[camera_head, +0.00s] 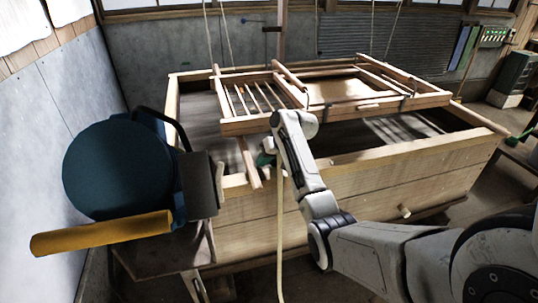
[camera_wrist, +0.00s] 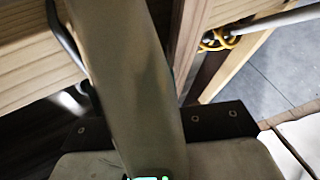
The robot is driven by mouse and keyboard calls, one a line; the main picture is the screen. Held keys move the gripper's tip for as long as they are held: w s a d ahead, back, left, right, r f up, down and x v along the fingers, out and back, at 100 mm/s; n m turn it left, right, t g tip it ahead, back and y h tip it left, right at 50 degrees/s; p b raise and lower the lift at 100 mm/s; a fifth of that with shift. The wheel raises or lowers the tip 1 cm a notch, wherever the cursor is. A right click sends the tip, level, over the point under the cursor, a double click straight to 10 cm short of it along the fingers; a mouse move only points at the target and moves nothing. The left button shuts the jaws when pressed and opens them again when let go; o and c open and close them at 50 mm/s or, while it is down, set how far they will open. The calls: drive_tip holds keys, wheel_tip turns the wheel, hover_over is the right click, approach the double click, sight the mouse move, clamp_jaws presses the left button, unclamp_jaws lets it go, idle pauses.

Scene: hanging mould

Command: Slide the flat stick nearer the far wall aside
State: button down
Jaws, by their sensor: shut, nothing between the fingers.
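A wooden mould frame (camera_head: 248,124) with slats hangs over the wooden vat (camera_head: 350,178). Narrow wooden bars lie across it, including a rear one (camera_head: 290,77). A pale flat stick (camera_head: 249,163) slants down over the vat's near edge. I cannot tell for certain which stick the task means. My gripper (camera_head: 264,158) is small and partly hidden by my wrist, beside the slanting stick and below the frame's near rail. It is shut and empty. In the wrist view a broad brownish bar (camera_wrist: 125,85) crosses close to the camera; its identity is unclear.
Cords (camera_head: 208,40) hang from above around the frame. A pale hose or cord (camera_head: 280,240) hangs before the vat. Grey floor shows at right.

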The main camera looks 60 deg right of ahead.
drive_tip(key=shift+w+f, duration=0.25)
drive_tip(key=shift+f, duration=0.05)
drive_tip(key=shift+a, duration=0.1)
drive_tip(key=w+a+p, duration=0.1)
drive_tip(key=w+a, duration=0.7)
drive_tip(key=w, duration=0.2)
drive_tip(key=shift+a+p, duration=0.25)
drive_tip(key=shift+p, duration=0.15)
drive_tip(key=shift+w+a+r, duration=0.1)
drive_tip(key=shift+r, duration=0.1)
